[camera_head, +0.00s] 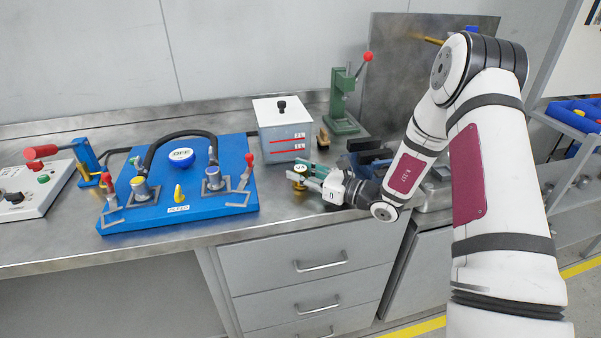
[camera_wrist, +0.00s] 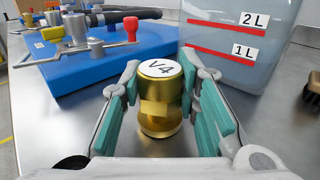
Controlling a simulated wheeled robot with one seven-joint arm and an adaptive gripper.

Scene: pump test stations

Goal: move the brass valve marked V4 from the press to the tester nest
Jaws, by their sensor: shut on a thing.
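The brass valve marked V4 (camera_wrist: 160,92) stands upright between the teal finger pads of my gripper (camera_head: 308,173), its white label facing up. In the head view the valve (camera_head: 299,181) shows at the bench's front, right of the blue tester board (camera_head: 225,206). My gripper is shut on it. I cannot tell whether its base touches the bench. The board carries two round fittings with clamps, one at left (camera_head: 141,189) and one at right (camera_head: 213,178). The green press (camera_head: 341,105) with a red-knobbed lever stands behind my gripper, toward the back.
A grey tank (camera_head: 284,136) with red level lines stands just behind the valve, right of the board. Red-tipped clamp handles and a black hose (camera_head: 178,134) rise above the board. A control box (camera_head: 32,192) sits at far left. A brush (camera_head: 323,137) lies beside the tank.

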